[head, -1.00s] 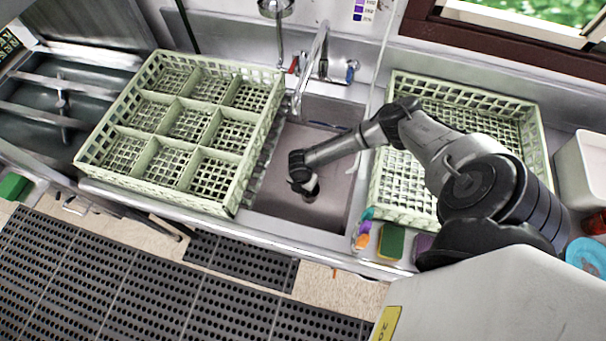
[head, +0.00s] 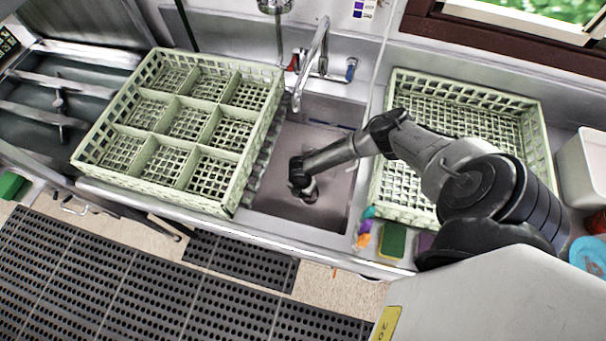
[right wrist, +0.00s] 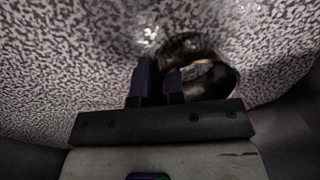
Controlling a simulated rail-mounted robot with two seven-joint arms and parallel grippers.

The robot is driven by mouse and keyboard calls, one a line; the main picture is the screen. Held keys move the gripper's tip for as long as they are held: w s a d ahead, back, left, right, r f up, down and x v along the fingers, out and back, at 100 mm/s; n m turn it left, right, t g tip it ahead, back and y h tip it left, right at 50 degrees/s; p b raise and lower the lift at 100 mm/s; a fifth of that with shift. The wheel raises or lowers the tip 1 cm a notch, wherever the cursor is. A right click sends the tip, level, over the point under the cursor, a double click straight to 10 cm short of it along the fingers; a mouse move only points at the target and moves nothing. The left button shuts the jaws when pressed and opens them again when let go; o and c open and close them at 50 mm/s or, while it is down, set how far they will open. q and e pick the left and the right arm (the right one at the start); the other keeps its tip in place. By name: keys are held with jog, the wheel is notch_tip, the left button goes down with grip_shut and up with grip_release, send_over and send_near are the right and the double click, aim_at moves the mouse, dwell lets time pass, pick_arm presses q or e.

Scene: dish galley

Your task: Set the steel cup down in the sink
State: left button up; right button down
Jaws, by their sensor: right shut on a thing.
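The sink (head: 336,186) is a steel basin in the middle of the head view. My right arm reaches into it from the right. My right gripper (head: 303,188) is low in the basin, near its front left part. In the right wrist view, the fingers of my right gripper (right wrist: 159,84) are close together on the steel cup (right wrist: 221,80), a dark, shiny rounded shape with an opening. The speckled sink floor lies close behind it. In the head view the cup is mostly hidden by the gripper. I cannot tell whether it touches the floor. My left gripper is not in view.
A divided pale green rack (head: 190,100) stands left of the sink, and another green rack (head: 535,130) stands right. The faucet (head: 322,48) rises behind the basin. Sponges (head: 392,240) lie at the front right edge. The sink floor around the gripper looks clear.

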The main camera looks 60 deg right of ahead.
jog(key=shift+f+b, duration=0.3)
jog(key=shift+f, duration=0.15)
jog(key=c, duration=1.2)
grip_release()
jog(key=shift+r, duration=0.1)
jog(key=shift+r+p, duration=0.45)
jog(key=shift+p, duration=0.1)
jog(key=r, duration=0.8)
jog(key=w+r+p, duration=0.1)
jog(key=r, duration=0.3)
jog(key=shift+r, duration=0.1)
